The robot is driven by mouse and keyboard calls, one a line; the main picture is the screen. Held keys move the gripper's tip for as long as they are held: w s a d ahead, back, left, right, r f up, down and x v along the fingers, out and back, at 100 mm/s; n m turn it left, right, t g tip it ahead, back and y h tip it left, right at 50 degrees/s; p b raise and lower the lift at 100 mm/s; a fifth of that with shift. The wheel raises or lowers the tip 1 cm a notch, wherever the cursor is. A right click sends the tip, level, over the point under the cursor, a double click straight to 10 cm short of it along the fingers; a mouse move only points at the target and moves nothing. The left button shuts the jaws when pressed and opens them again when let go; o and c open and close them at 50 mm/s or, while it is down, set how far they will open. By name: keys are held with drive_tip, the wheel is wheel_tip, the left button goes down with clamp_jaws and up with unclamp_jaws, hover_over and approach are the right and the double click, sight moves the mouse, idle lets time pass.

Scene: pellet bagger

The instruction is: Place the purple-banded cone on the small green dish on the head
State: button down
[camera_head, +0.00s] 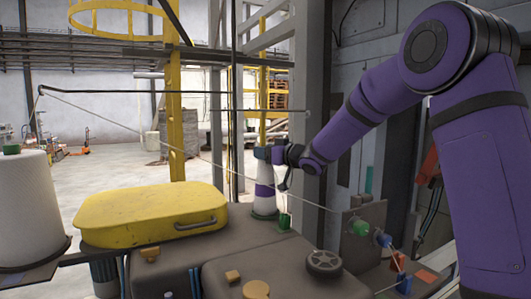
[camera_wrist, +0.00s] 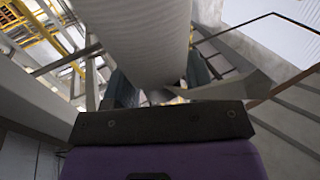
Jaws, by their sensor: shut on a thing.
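The white cone with a purple band (camera_head: 264,191) stands upright at the back of the brown machine head, left of my arm. My gripper (camera_head: 270,154) comes in from the right and is shut on the cone's narrow top. The small green dish (camera_head: 264,215) shows as a thin green rim directly under the cone's base. I cannot tell whether the base touches it. In the wrist view, the pale ribbed cone (camera_wrist: 148,35) runs up out of the picture from between my fingers.
A yellow lidded box (camera_head: 150,212) with a handle lies left of the cone. A green block (camera_head: 284,222) is close to its right. A thin rod crosses diagonally near the cone. A large white cone (camera_head: 30,208) stands at the far left. Knobs and a black wheel (camera_head: 324,262) are in front.

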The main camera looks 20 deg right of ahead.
drive_tip(key=shift+c, duration=2.3)
unclamp_jaws()
drive_tip(key=shift+f, duration=0.15)
drive_tip(key=shift+r, duration=0.2)
drive_tip(key=s+d+r+m+g+h, duration=0.1)
drive_tip(key=s+d+m+h, duration=0.35)
drive_tip(key=s, duration=0.75)
drive_tip(key=s+d+r+m+g+h, duration=0.1)
drive_tip(key=s+d+r+h, duration=0.1)
drive_tip(key=s+d+h, duration=0.65)
drive_tip(key=s+a+f+g+y, duration=0.1)
drive_tip(key=s+a+f+g, duration=0.2)
drive_tip(key=s, duration=1.1)
drive_tip(key=s+a+f+m+g+y, duration=0.1)
drive_tip(key=s+f, duration=0.5)
drive_tip(key=s, duration=0.8)
drive_tip(key=a+g+y, duration=0.1)
drive_tip(key=a+g, duration=0.1)
drive_tip(key=g, duration=0.1)
drive_tip(key=shift+s+g, duration=0.3)
drive_tip(key=shift+g, duration=0.1)
